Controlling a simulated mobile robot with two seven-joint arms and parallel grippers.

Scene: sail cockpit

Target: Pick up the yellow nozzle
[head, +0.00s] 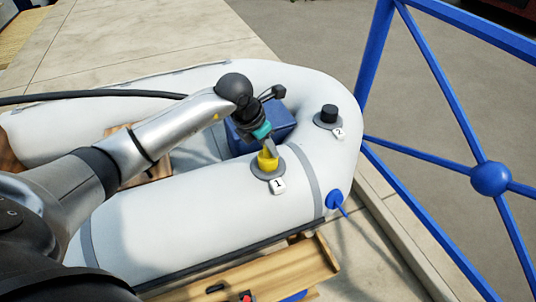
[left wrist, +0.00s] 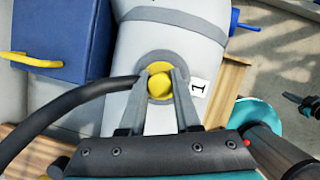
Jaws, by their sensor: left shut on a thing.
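The yellow nozzle (head: 268,161) stands upright at the round grey valve marked 1 (head: 268,172) on the boat's white tube. It also shows in the left wrist view (left wrist: 159,86), with a black hose (left wrist: 75,103) running to it from the left. My left gripper (head: 269,151) reaches down from above and is shut on the nozzle, one finger on each side. In the left wrist view the nozzle sits between the fingertips (left wrist: 161,76). The fingers hide part of its sides, and I cannot tell whether it is seated in the valve.
A second valve with a black cap, marked 2 (head: 328,116), lies farther along the white tube (head: 160,225). A blue box (head: 280,124) stands inside the boat behind my gripper. Blue railings (head: 440,80) rise at the right. A wooden bench (head: 270,270) lies in front.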

